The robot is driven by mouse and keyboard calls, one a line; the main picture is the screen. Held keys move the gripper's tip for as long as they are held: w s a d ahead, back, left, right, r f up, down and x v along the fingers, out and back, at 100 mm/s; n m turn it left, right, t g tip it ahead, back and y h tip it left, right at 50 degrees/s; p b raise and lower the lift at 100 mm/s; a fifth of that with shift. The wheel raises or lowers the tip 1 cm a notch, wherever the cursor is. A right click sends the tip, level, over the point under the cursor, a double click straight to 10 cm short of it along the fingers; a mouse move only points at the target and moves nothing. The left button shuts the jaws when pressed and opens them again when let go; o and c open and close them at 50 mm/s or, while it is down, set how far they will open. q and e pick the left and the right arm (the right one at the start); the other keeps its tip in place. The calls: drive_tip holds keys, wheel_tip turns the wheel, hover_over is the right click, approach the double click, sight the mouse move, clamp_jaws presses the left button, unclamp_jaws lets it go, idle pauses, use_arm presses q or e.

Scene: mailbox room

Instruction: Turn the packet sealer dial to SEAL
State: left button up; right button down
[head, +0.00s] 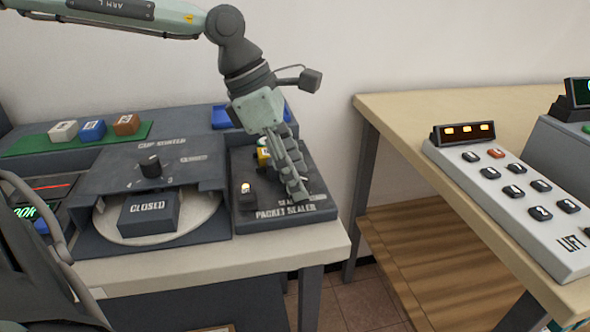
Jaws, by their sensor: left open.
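The packet sealer (245,217) is a dark box at the right end of the left bench, with its name on the front edge. My left gripper (299,190) is over the right part of its top, pointing down, with its fingers open. The fingers cover the spot where a dial may be, so the dial and its setting are hidden. Part of a label beginning "SEA" shows beside the fingertips. I cannot tell whether the fingers touch anything. A small black part with a lit top (246,189) stands at the sealer's left. My right gripper is not in view.
The cup sorter (200,160), with a knob (151,166) and a block marked CLOSED (148,212), adjoins the sealer on the left. A small yellow item (263,153) is just behind the gripper. A lift keypad (515,200) is on the separate right table (400,110).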

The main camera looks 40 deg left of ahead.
use_arm(q)
drive_tip(key=c, duration=1.2)
drive_tip(key=shift+o, duration=0.2)
